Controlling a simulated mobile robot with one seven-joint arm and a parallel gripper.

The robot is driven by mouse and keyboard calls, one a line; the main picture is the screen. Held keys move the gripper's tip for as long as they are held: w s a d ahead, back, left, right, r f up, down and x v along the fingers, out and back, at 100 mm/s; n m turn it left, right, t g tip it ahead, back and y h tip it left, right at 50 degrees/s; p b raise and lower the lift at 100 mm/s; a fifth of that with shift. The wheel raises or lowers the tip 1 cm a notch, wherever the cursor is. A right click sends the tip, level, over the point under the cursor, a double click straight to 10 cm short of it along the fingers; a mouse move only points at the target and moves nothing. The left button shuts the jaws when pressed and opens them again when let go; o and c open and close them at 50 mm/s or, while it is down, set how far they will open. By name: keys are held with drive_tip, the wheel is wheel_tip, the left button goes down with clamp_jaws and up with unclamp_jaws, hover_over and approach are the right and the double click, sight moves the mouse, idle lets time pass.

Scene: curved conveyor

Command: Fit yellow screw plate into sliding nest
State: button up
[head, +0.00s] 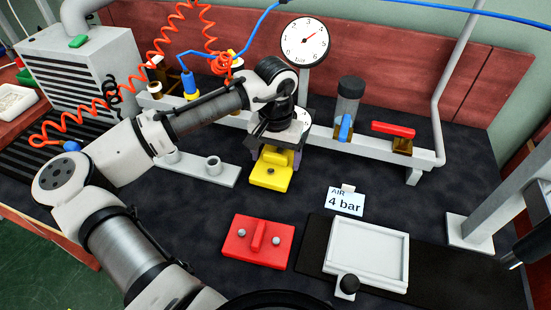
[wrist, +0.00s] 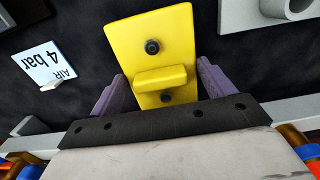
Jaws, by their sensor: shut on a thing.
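The yellow screw plate (head: 270,172) is a flat yellow block with a raised bar and two dark screws, seen close up in the wrist view (wrist: 165,30). My gripper (head: 275,154) is shut on it; the purple fingers (wrist: 160,86) flank its near part. The plate is low over the dark bench, left of centre; whether it touches the bench I cannot tell. The sliding nest is a white, shallow, empty rimmed tray (head: 331,262) with a black knob (head: 348,284) at its front. It lies at the lower right, apart from the plate.
A red plate (head: 239,246) with two screws lies left of the nest. An "AIR 4 bar" card (head: 345,202) stands between plate and nest. A rail with a gauge (head: 305,42) and a red-handled valve (head: 393,130) runs behind. A grey post (head: 480,225) stands at the right.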

drive_tip(key=s, duration=0.8)
drive_tip(key=shift+a+r+b, duration=0.1)
drive_tip(key=shift+r+b, duration=0.15)
drive_tip(key=shift+b, duration=0.05)
wheel_tip(320, 180, up, 13)
drive_tip(key=p, duration=0.1)
